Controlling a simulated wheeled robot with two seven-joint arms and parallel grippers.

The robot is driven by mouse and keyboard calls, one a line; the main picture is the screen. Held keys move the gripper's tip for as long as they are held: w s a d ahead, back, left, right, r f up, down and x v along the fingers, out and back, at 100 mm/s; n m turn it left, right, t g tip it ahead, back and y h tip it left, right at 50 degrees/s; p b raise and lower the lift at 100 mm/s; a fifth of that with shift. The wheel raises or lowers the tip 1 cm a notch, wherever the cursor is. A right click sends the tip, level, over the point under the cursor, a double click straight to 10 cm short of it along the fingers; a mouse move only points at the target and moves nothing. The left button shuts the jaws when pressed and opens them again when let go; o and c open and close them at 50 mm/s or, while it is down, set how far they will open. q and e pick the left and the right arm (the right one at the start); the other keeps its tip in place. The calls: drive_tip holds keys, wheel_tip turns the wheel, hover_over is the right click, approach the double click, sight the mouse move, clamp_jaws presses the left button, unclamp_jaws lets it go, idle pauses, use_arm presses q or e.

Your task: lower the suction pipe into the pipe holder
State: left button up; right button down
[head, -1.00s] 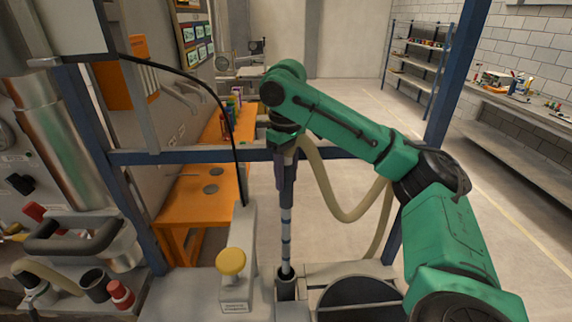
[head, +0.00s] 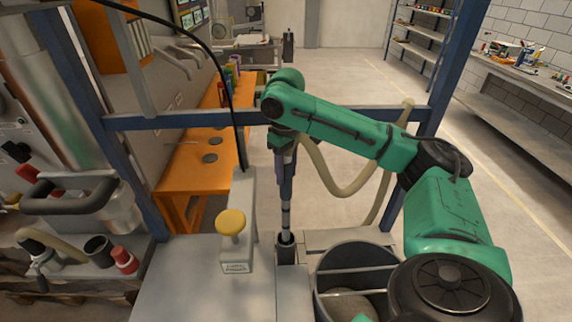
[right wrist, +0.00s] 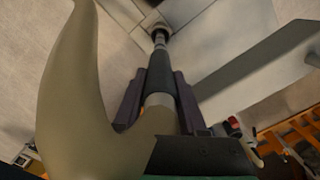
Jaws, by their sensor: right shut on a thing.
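The suction pipe (head: 286,218) is a slim grey pipe with dark bands. It stands about upright, with its lower end inside the dark mouth of the pipe holder (head: 286,249). My right gripper (head: 284,170) is shut on the pipe's upper part, above the holder. In the right wrist view the two dark fingers (right wrist: 158,100) flank the pipe (right wrist: 160,65), which runs away toward the holder. A beige hose (head: 340,188) hangs in a loop to the right of the pipe. The pipe's tip is hidden in the holder. My left gripper is not in view.
A dark round bucket (head: 352,256) stands right of the holder. A yellow button (head: 231,223) on a grey box stands to its left. A blue frame bar (head: 180,121) crosses behind the pipe. An orange bench (head: 195,178) is beyond it.

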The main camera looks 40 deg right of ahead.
drive_tip(key=shift+f, duration=0.7)
drive_tip(key=shift+c, duration=1.9)
unclamp_jaws()
drive_tip(key=shift+r, duration=0.1)
drive_tip(key=shift+r, duration=0.35)
wheel_tip(320, 180, up, 11)
drive_tip(key=shift+r+p, duration=0.15)
drive_tip(key=shift+p, duration=0.9)
drive_tip(key=shift+r, duration=1.25)
